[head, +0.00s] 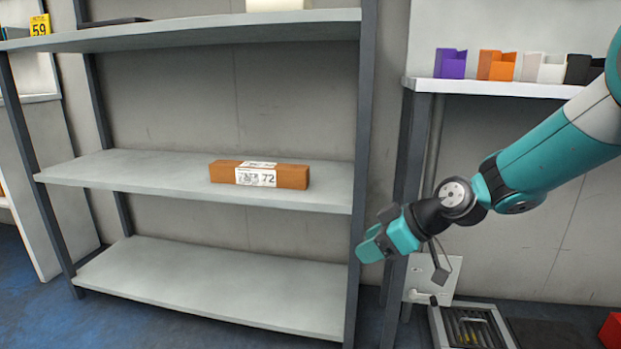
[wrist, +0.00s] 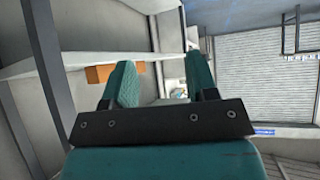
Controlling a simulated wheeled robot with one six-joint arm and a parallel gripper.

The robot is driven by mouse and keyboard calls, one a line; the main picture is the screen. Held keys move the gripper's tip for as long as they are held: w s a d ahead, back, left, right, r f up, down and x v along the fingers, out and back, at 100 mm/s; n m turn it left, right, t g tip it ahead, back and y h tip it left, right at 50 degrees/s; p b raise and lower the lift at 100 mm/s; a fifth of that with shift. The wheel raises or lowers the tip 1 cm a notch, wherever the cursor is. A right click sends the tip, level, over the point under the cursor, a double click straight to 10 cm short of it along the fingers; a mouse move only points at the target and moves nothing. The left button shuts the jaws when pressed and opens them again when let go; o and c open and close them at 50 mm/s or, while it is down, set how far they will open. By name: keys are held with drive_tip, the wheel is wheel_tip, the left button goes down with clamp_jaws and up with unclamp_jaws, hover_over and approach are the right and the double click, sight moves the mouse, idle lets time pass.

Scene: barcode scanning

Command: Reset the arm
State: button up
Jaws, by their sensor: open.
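My arm reaches in from the right in the head view. My gripper (head: 370,246) hangs in front of the shelf unit's right post, below the middle shelf's height. In the wrist view my gripper (wrist: 160,85) shows its two teal fingers apart, with nothing between them. An orange-brown box (head: 290,175) with a white label reading 72 lies on the middle shelf, apart from my gripper. The box also shows in the wrist view (wrist: 98,74), partly hidden behind the left finger.
The grey shelf unit (head: 200,195) has an empty bottom shelf (head: 210,285). At the right, a white shelf (head: 500,88) holds purple (head: 450,63), orange (head: 496,66), white and black bins. A grey tray (head: 470,326) and a red object (head: 611,330) are low at the right.

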drive_tip(key=s+d+r+m+g+h, duration=0.2)
drive_tip(key=s+r+m, duration=0.1)
drive_tip(key=s, duration=1.2)
drive_tip(key=s+d+r+m+g+h, duration=0.1)
drive_tip(key=s+r+m+g+h, duration=0.2)
drive_tip(key=s, duration=1.3)
wheel_tip(320, 180, up, 38)
drive_tip(key=w+p, duration=0.1)
drive_tip(key=p, duration=3.7)
drive_tip(key=shift+y, duration=0.3)
